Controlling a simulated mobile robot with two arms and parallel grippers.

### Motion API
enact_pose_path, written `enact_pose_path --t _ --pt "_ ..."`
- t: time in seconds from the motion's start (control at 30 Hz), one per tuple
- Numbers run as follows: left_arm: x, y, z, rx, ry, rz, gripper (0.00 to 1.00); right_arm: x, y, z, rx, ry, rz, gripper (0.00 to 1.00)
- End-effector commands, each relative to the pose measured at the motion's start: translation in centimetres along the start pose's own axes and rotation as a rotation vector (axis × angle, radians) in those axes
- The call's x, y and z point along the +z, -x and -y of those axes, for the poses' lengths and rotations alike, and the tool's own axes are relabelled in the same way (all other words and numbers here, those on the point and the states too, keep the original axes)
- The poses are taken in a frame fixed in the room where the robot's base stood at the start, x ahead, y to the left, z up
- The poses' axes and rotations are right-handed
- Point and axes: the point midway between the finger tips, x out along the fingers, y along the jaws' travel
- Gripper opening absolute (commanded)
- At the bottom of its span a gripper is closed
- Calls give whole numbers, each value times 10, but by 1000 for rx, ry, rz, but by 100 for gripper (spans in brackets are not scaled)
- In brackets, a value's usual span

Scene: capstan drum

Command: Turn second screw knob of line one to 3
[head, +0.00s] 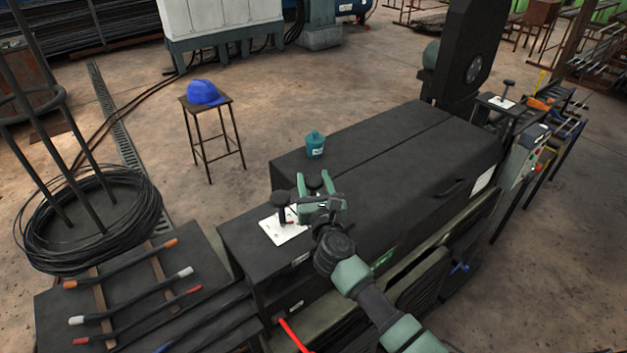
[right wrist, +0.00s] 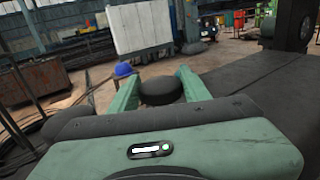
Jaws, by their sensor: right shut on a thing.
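A white plate (head: 284,234) lies on the near left top of the black machine. A black screw knob (head: 280,199) stands upright on it at the left. A second black knob (head: 314,184) stands to its right, between the fingers of my right gripper (head: 315,180). In the right wrist view, the round dark top of this second knob (right wrist: 160,91) sits between the two green fingers of the right gripper (right wrist: 157,82), which is shut on it. The gripper hides part of the plate and the knob's lower part; I cannot read any scale. My left gripper is not in view.
A teal canister (head: 315,146) stands on the machine top (head: 400,150) behind the gripper. Another knob (head: 507,88) stands on a white plate at the far right end. A stool with a blue helmet (head: 204,92) stands behind. Several rods lie on the bench at lower left.

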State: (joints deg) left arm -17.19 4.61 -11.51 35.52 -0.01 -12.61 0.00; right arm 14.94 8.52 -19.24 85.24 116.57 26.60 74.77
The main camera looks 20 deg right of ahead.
Motion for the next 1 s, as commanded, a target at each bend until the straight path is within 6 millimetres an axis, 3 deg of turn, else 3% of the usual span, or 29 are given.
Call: enact_pose_path --t 0.7,0.73,0.8,1.0 --pt "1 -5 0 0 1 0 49 1 0 1 -91 3 3 6" --pt "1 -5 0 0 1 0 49 1 0 0 -91 3 3 50" --pt "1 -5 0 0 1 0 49 1 0 0 -91 3 3 69" --pt "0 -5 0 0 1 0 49 1 0 0 -90 2 2 69"
